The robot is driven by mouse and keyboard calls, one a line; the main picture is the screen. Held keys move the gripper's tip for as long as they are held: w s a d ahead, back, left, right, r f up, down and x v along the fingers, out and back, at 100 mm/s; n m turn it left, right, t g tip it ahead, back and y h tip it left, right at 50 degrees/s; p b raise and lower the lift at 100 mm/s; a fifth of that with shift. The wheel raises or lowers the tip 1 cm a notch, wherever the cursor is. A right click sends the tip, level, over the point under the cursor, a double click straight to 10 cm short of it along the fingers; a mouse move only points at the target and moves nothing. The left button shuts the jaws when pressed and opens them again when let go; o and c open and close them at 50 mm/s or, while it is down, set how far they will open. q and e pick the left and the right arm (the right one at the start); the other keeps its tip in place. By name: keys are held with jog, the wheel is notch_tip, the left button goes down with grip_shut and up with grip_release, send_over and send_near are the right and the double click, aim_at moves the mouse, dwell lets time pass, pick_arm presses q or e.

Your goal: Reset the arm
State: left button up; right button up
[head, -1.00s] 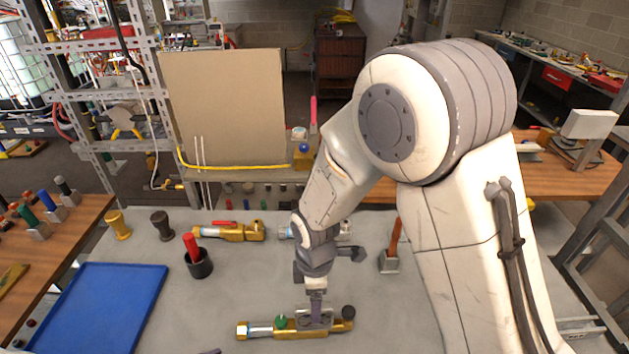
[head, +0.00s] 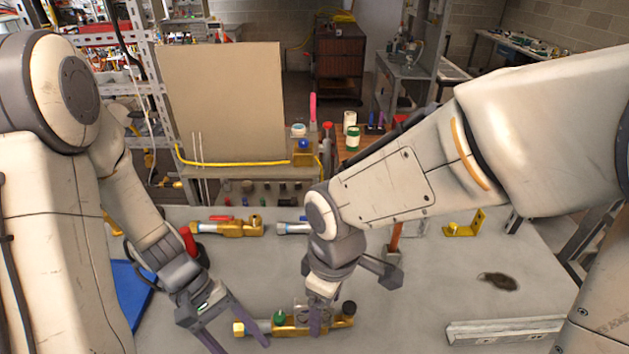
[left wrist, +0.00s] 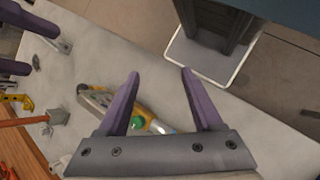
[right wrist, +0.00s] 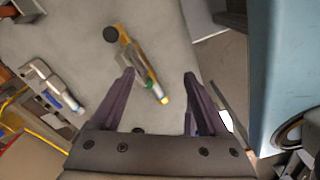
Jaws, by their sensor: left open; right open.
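My left gripper (head: 241,342) is open and empty, low over the grey table, left of a brass fitting (head: 338,322) with a green knob. My right gripper (head: 318,322) is open and hangs at the middle of that fitting in the head view, hiding part of it. The left wrist view shows two spread purple fingers (left wrist: 161,74), with the fitting (left wrist: 145,112) behind them. In the right wrist view the fingers (right wrist: 160,74) are also apart, and the fitting (right wrist: 138,62) lies beyond them, clear of the grip.
A blue tray (head: 130,290) lies at the left, partly behind my left arm. A second brass fitting (head: 238,228) and a red-handled tool (head: 396,238) lie farther back. A yellow bracket (head: 465,225) and a metal rail (head: 505,330) are at the right. The right-middle table is mostly clear.

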pick_arm(q)
jog(key=s+d+r+m+t+y+b, duration=0.2)
jog(key=d+r+m, duration=0.5)
jog(key=m, duration=0.6)
jog(key=s+r+t+y, duration=0.1)
jog(key=t+y, duration=0.1)
jog(key=y, duration=0.1)
jog(key=shift+s+d+r+y, duration=0.2)
jog(key=shift+d+r+y, duration=0.05)
jog(key=shift+d+y, duration=0.1)
pick_arm(e)
jog(key=s+d+r+m, duration=0.1)
jog(key=s+d+m, duration=0.2)
jog(key=s+m, duration=0.2)
jog(key=shift+s, duration=1.05)
